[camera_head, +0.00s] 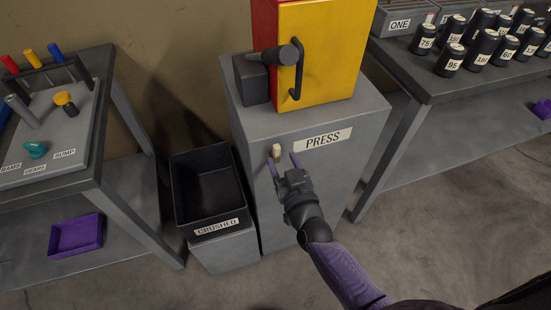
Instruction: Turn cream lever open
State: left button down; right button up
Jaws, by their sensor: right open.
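A small cream lever (277,151) stands out from the front face of the grey press cabinet (248,142), left of the PRESS label (322,140). My right gripper (283,163) is open. Its two purple fingers point up at the cabinet front, one on each side of the lever's lower end or just below it. I cannot tell whether they touch the lever. My right arm comes in from the lower right. My left gripper is not in view.
On the cabinet stands a red and yellow press box (318,55) with a dark handle. A black bin marked CRUSHED (208,188) stands to the left. Tables flank the cabinet, the right one holding several numbered black drums (450,60). A purple tray (76,235) sits low left.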

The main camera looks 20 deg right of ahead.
aim_at(278, 150)
jog(key=w, duration=0.2)
jog(key=shift+w+f+b, duration=0.1)
jog(key=shift+w+b, duration=0.2)
jog(key=shift+w, duration=0.2)
jog(key=c, duration=0.5)
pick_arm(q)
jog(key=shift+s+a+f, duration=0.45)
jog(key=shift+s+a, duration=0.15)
pick_arm(e)
grip_shut()
